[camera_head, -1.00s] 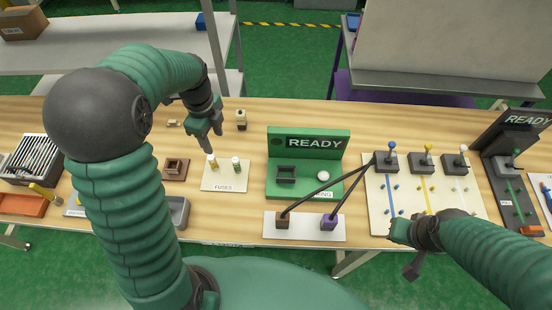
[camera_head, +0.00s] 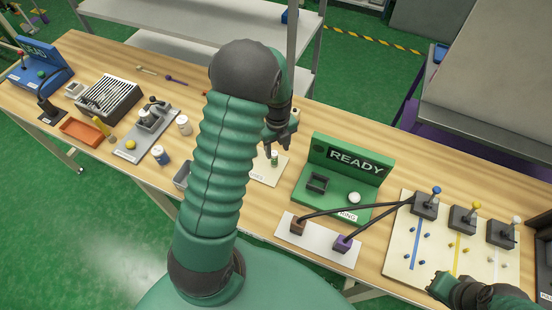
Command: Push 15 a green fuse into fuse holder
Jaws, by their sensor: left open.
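A green-banded fuse (camera_head: 275,157) stands upright on the white fuse card (camera_head: 268,178), which my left arm partly covers. My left gripper (camera_head: 268,150) is open above the card, close beside the fuse; I cannot tell whether they touch. The other fuse is hidden behind my arm. A green stand with a READY sign (camera_head: 345,161) is to the right, with a black square socket (camera_head: 317,183) that looks like the fuse holder and seems empty. My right gripper (camera_head: 440,287) is at the lower right near the lever board; its fingers are unclear.
A white knob (camera_head: 354,198) sits on the green stand. A white strip (camera_head: 318,245) with brown and purple plugs and black cables lies in front. The lever board (camera_head: 408,262) is at right. A slotted rack (camera_head: 108,97), orange tray (camera_head: 82,131) and small jars stand left.

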